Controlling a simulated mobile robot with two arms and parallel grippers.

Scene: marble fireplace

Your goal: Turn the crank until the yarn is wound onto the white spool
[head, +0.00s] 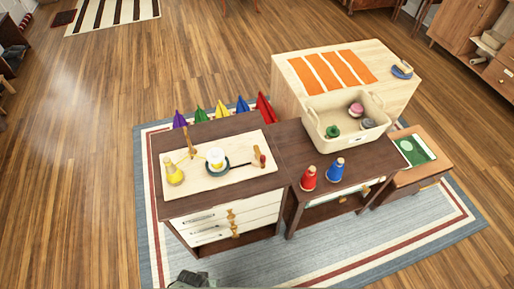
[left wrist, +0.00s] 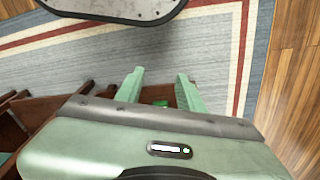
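In the head view a cream board (head: 211,185) lies on a dark-topped cabinet. A yellow cone of yarn (head: 174,174) stands at its left, near a wooden post (head: 190,144). The white spool (head: 215,156) stands on a dark round base mid-board and looks mostly white. A crank (head: 262,161) with a reddish handle is at the board's right. A thin yellow line by the cone is too small to trace. My right gripper is not in view.
Red (head: 308,178) and blue (head: 335,170) cones stand on the lower dark table to the right. A beige basket (head: 344,141) with several items sits behind them. Coloured pointed pieces (head: 221,111) stand behind the cabinet.

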